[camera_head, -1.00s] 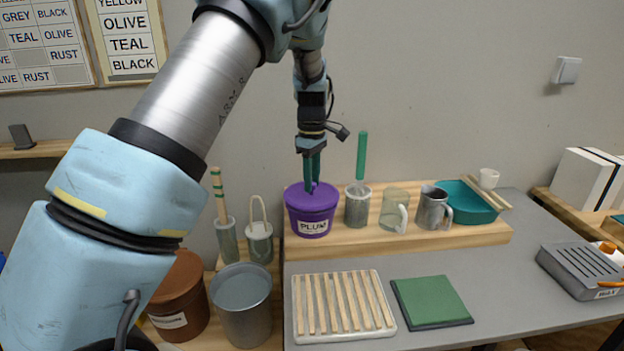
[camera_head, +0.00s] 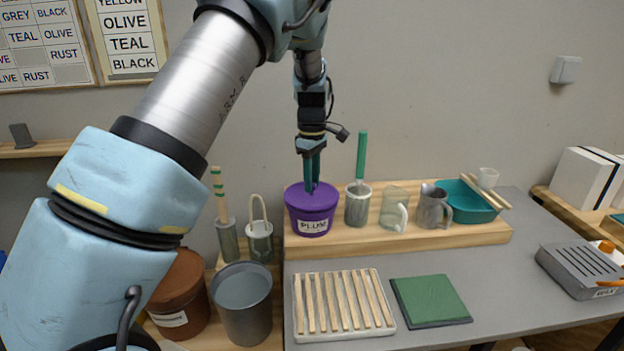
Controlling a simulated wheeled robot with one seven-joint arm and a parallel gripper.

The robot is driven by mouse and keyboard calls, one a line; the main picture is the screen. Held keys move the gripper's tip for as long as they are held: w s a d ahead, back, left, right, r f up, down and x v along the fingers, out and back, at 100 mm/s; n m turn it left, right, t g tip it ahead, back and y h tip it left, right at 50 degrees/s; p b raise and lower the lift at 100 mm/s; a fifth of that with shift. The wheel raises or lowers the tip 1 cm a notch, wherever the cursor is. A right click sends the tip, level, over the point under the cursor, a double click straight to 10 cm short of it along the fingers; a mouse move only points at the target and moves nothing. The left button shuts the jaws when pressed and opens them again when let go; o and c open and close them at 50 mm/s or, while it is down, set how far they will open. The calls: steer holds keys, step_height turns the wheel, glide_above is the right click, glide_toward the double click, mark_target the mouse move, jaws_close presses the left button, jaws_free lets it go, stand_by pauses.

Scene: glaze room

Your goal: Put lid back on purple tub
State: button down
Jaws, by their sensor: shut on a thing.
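The purple tub (camera_head: 312,224) with a white PLUM label stands on the wooden riser at the back of the table. Its purple lid (camera_head: 298,193) sits on the tub's top, and I see no clear gap between them. My gripper (camera_head: 312,186) points straight down over the lid's middle. Its teal fingers are shut on the lid's small purple knob, which they mostly hide.
Right of the tub on the riser (camera_head: 345,242) stand a grey pot with a green-handled tool (camera_head: 358,205), a glass mug (camera_head: 394,208), a metal jug (camera_head: 432,207) and a teal basin (camera_head: 470,208). A slatted rack (camera_head: 343,302) and green pad (camera_head: 431,300) lie in front.

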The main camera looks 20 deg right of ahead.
stand_by(0.9)
steer(key=shift+c, duration=0.2)
jaws_free()
stand_by(0.3)
steer(key=shift+p, duration=0.3)
steer(key=shift+r+p, duration=2.7)
steer(key=shift+r, duration=0.8)
jaws_close()
